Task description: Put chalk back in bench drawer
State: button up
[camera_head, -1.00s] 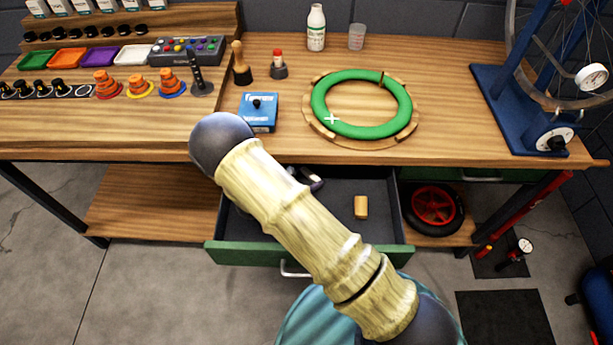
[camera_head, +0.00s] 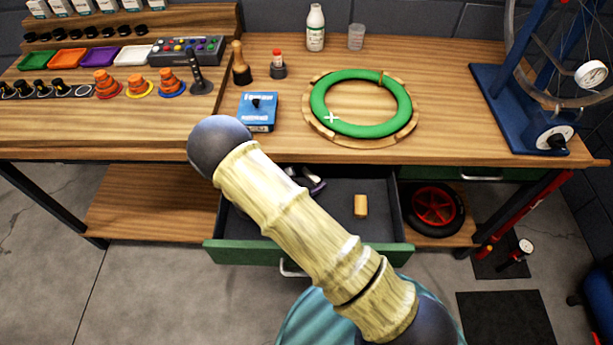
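The bench drawer (camera_head: 340,250) is pulled open below the bench top, with a green front and a dark inside. I cannot make out a piece of chalk for certain. A small grey and pale part, seemingly my gripper (camera_head: 314,184), shows past the arm over the drawer. Most of it is hidden, so its opening and anything in it cannot be told.
A tan block (camera_head: 361,205) lies in the drawer's right half. A blue box (camera_head: 257,112) stands near the bench edge, left of the wooden ring stand (camera_head: 310,112). A white bottle (camera_head: 316,28) and a clear cup (camera_head: 356,37) stand behind. A blue wheel stand (camera_head: 525,105) is at right.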

jog(key=shift+s+f, duration=0.35)
jog(key=shift+f, duration=0.3)
jog(key=shift+r+p, duration=0.5)
jog(key=shift+r, duration=0.05)
jog(key=v, duration=1.1)
jog(key=shift+a+r, duration=0.4)
jog(key=shift+r, duration=0.05)
